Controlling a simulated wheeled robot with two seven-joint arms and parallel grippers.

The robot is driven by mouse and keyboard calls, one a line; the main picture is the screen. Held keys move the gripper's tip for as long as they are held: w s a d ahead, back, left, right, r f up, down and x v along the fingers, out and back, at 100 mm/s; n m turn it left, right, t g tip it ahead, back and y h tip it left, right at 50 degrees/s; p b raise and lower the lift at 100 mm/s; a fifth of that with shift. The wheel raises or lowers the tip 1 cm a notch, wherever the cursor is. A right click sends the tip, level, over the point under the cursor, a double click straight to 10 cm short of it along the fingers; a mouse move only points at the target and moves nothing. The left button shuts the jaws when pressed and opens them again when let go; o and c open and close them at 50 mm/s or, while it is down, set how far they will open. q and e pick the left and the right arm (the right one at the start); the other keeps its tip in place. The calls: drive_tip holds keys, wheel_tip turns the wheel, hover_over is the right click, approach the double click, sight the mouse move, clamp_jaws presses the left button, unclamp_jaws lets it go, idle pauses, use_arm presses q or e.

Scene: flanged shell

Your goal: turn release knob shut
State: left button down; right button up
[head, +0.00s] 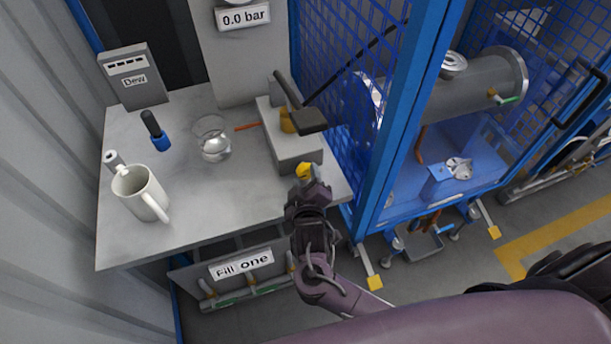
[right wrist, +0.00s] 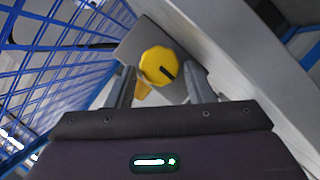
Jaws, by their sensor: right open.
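The yellow release knob (head: 304,171) sits at the near end of a light grey block (head: 294,152) on the bench. In the right wrist view the knob (right wrist: 157,64) is roughly round with faceted edges and bears a dark pointer mark slanting to the lower right. My right gripper (head: 307,183) is right at the knob. Its fingers are open, one on each side of the knob in the right wrist view (right wrist: 164,88). The left finger looks closer to it than the right; contact cannot be told. My left gripper is not in view.
A dark lever (head: 287,90) and a dark block (head: 308,121) rise above the grey block. A blue mesh cage (head: 337,60) stands close on the right. A gauge label reads 0.0 bar (head: 243,17).

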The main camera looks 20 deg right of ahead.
drive_tip(key=shift+w+d+f, duration=0.1)
drive_tip(key=shift+w, duration=0.25)
drive_tip(key=c, duration=0.7)
